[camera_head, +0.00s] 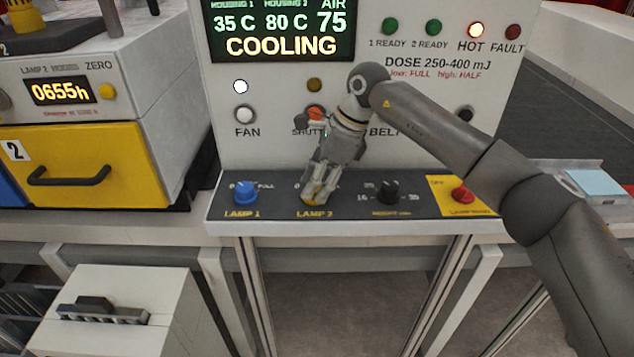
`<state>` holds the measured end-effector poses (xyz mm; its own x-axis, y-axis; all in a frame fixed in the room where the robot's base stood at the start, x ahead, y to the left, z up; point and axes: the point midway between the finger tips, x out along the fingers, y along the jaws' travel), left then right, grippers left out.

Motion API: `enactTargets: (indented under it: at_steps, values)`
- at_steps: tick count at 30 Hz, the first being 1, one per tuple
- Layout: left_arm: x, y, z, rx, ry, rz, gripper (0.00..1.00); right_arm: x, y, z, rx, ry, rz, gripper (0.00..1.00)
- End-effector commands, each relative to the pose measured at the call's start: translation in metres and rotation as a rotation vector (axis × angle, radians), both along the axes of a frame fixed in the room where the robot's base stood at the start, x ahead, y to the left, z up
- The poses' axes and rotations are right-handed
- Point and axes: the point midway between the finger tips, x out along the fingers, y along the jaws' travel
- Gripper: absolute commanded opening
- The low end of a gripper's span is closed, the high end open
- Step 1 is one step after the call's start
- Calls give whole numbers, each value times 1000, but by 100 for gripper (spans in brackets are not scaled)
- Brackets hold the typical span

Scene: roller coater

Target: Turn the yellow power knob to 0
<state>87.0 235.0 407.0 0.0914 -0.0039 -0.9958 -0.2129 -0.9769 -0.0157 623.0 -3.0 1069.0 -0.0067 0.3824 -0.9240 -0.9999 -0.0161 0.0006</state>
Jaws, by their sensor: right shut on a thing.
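The yellow power knob (318,186) sits on the dark sloped strip above the label LAMP 2. My right gripper (317,192) comes down onto it from above, and its fingers are shut around the knob. The fingers hide most of the knob and its 0 mark, so I cannot tell which way it points. My right arm reaches in from the right, across the panel. My left gripper is not in view.
The blue LAMP 1 knob (246,192) is to the left, the black height knob (388,191) to the right. Farther right is a red knob (462,194) on a yellow plate. The display (282,32) reads COOLING. A yellow drawer (85,172) stands at the left.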

Motion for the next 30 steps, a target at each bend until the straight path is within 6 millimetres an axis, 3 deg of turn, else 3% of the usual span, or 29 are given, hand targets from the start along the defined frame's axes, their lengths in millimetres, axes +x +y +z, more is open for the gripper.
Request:
enactTargets:
  at_steps: [6,7,11,23,30]
  values:
    - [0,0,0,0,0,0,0,0,0,1,1,-3,0,10]
    - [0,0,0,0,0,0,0,0,0,1,1,-3,0,38]
    - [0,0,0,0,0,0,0,0,0,1,0,-2,0,55]
    - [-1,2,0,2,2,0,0,1,-3,6,1,-2,-2,55]
    - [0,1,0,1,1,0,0,2,-19,47,1,-6,-2,55]
